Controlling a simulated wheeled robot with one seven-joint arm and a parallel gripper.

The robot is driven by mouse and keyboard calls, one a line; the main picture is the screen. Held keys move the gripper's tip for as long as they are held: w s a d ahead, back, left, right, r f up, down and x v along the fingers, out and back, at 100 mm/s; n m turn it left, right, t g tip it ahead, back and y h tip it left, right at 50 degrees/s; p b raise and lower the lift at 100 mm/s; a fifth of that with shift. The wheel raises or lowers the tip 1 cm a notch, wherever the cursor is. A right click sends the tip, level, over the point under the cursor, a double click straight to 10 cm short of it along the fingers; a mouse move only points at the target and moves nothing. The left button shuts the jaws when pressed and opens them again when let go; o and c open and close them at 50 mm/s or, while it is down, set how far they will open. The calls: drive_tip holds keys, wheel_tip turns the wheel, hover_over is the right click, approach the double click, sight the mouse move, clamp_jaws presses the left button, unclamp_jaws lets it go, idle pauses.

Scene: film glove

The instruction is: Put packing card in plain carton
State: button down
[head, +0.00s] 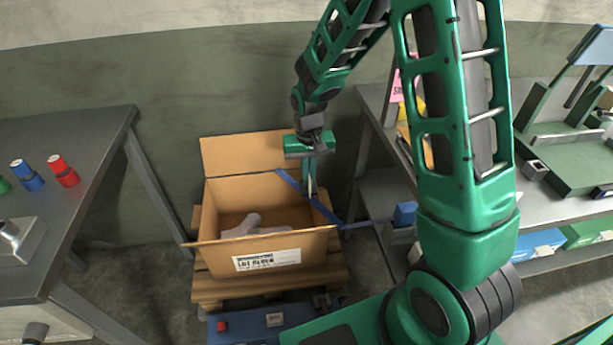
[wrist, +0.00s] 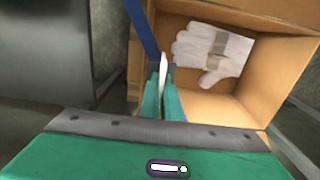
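The open brown carton (head: 222,202) stands on a wooden pallet, its flaps folded out and a printed white label on its front. A pale glove (head: 250,227) lies inside on its floor; it also shows in the wrist view (wrist: 212,52). My gripper (head: 311,192) points down over the carton's right side. In the wrist view my gripper (wrist: 164,88) has its green fingers closed on a thin white card (wrist: 163,68), seen nearly edge-on, which I take as the packing card. The card's lower end and its exact height above the carton are hard to tell.
A blue strap (head: 350,224) runs along the carton's right side. The pallet (head: 209,290) lies beneath. A grey table (head: 82,138) with red and blue cylinders stands left; a cluttered bench (head: 545,210) stands right. The carton's interior has room around the glove.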

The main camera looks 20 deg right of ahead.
drive_tip(key=shift+f, duration=9.1)
drive_tip(key=c, duration=1.9)
unclamp_jaws()
wheel_tip(320, 180, up, 11)
drive_tip(key=shift+w+f, duration=0.1)
drive_tip(key=shift+f, duration=0.05)
wheel_tip(320, 180, down, 11)
drive_tip(key=shift+r, duration=0.6)
